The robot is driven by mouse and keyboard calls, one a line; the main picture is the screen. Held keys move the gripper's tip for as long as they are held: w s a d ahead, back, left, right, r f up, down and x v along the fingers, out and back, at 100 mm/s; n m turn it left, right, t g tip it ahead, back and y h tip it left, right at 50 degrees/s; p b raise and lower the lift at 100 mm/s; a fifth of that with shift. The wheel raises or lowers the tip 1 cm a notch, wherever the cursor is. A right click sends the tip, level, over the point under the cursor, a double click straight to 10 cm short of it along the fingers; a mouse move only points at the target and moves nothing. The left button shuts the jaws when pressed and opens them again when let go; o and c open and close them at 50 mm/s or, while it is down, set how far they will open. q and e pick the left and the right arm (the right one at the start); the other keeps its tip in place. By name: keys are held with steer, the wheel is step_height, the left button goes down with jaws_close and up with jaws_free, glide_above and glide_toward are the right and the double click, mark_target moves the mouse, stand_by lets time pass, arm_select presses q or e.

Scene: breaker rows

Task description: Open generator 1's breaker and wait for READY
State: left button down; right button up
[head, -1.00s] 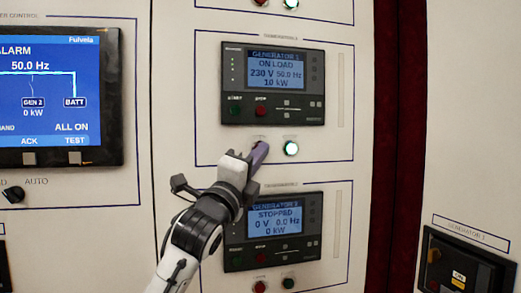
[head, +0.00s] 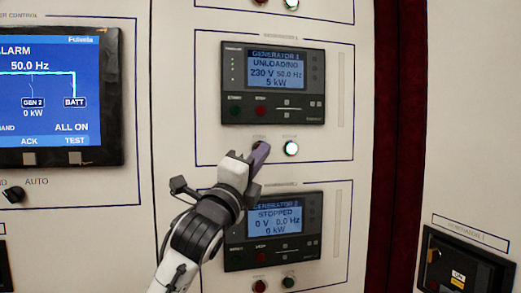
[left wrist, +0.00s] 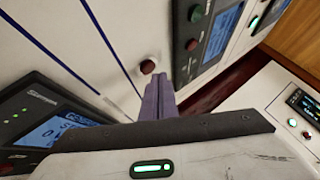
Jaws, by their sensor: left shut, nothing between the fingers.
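Generator 1's controller (head: 273,84) reads UNLOADING, 230 V, 50.0 Hz, 5 kW in the head view. Below it, a lit green-white breaker button (head: 291,148) shows clearly. The button to its left is hidden behind my left gripper (head: 261,152) in the head view. The left wrist view shows a dark red button (left wrist: 147,67) just beside the tips of my shut, empty left gripper (left wrist: 160,92). I cannot tell whether they touch. My right gripper is in neither view.
Generator 2's controller (head: 273,231) below reads STOPPED, 0 V, 0 kW. A red button (head: 259,286) and a dark green one sit beneath it. A large alarm screen (head: 55,95) is on the left. Another cabinet with a breaker (head: 458,275) stands at the right.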

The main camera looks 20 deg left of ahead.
arm_select(q)
steer(key=shift+s+d, duration=0.1)
steer(key=s+d, duration=0.1)
steer(key=s, duration=0.1)
steer(key=s+d, duration=0.1)
steer(key=s, duration=0.1)
steer(key=shift+d, duration=0.35)
stand_by(0.8)
steer(key=s+f+n+g, duration=0.1)
steer(key=f+n+g, duration=0.15)
steer(key=f, duration=1.05)
steer(key=s+d+f+n+g, duration=0.15)
steer(key=f+n, duration=0.25)
steer(key=f, duration=1)
steer(key=s+f+n+g, duration=0.1)
steer(key=f+n+g, duration=0.2)
steer(key=f, duration=1)
steer(key=s+f+n+g, duration=0.7)
steer(key=s+f+n, duration=0.4)
steer(key=s+f, duration=1.7)
steer(key=shift+s+f, duration=0.4)
steer(key=shift+s, duration=0.55)
